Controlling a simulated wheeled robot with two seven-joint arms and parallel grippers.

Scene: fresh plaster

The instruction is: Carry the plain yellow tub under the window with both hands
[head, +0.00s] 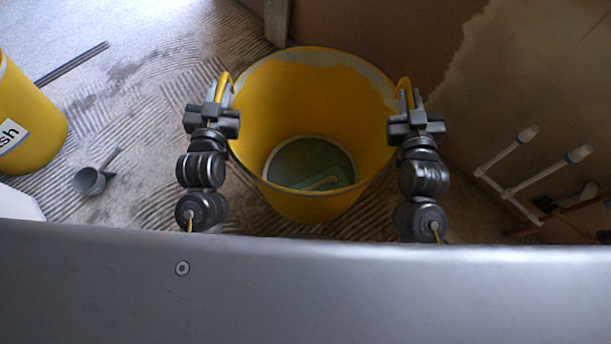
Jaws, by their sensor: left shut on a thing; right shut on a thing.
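The plain yellow tub (317,202) is in the middle of the head view, seen from above, with pale residue along its far inner rim. Inside at its bottom are a grey patch and a light green item that I cannot identify. My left gripper (219,97) is shut on the tub's left handle. My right gripper (408,102) is shut on its right handle. The tub looks upright between both arms. I cannot tell whether its base touches the floor. No window shows in this view.
Another yellow tub (30,122) with a white label stands at the left edge. A grey scoop (90,180) and a dark bar (72,63) lie on the ridged floor nearby. White pipes (508,152) stand at the right by the patchy brown wall (500,90). A post (277,20) is behind the tub.

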